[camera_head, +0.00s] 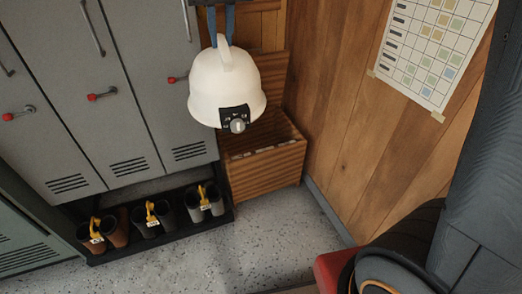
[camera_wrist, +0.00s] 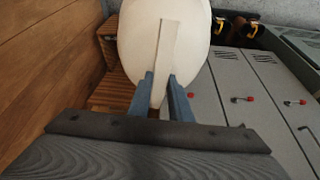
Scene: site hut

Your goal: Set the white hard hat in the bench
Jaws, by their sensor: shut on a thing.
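In the wrist view my gripper (camera_wrist: 161,92) has a finger on each side of the ridge of the hat (camera_wrist: 190,35). The wooden bench (camera_head: 265,168) is an open slatted box in the corner, below and behind the hat. The hat hides part of the bench's opening and back.
Grey lockers (camera_head: 130,85) with red-tipped handles stand at the left. A black tray (camera_head: 160,238) with several boots lies on the floor before them. A wood-panelled wall (camera_head: 345,120) with a paper chart (camera_head: 432,50) is at the right. Speckled floor (camera_head: 270,235) is clear in front.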

